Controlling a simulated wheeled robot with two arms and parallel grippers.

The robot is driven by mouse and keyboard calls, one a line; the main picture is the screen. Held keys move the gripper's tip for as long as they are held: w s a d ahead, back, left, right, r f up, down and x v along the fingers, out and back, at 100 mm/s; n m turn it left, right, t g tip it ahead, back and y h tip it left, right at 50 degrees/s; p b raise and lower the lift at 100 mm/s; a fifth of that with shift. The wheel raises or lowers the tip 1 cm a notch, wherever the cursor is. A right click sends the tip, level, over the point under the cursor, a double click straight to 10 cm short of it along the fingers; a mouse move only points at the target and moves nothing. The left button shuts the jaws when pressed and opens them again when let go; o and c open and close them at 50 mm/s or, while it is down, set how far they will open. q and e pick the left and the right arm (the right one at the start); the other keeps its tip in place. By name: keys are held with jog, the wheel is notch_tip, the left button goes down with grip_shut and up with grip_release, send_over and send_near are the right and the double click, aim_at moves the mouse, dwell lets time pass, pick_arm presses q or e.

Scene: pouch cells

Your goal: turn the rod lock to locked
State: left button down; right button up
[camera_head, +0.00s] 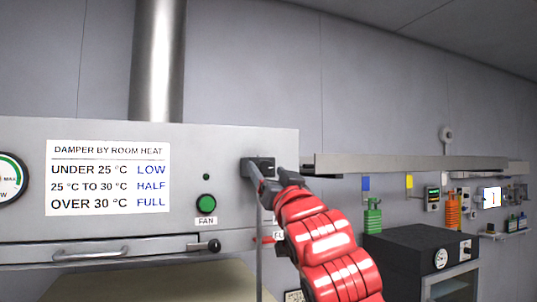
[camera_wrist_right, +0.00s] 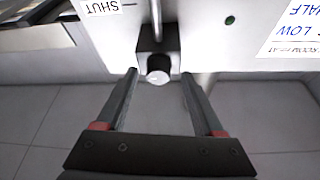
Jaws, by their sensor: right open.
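The rod lock is a dark block (camera_head: 258,164) on the grey hood's front panel, right of the green FAN button. In the right wrist view the block (camera_wrist_right: 172,42) carries a round silver knob (camera_wrist_right: 159,75), and a thin metal rod (camera_wrist_right: 156,15) runs through it. My right gripper (camera_head: 271,179) is at the lock in the head view, partly covering it. In the wrist view the right gripper (camera_wrist_right: 159,74) is open, one finger on each side of the knob, with gaps showing. Any lock marking is not readable. My left gripper is not in view.
The hood panel holds a damper sign (camera_head: 108,178), a green FAN button (camera_head: 206,203) and a drawer-like handle (camera_head: 90,253). A SHUT label (camera_wrist_right: 112,5) is beside the rod. A long grey shelf (camera_head: 410,163) and a black oven (camera_head: 420,250) stand to the right.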

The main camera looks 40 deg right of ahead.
jog(key=shift+w+d, duration=0.15)
jog(key=shift+d, duration=0.1)
jog(key=shift+a, duration=0.1)
jog(key=c, duration=0.4)
grip_shut()
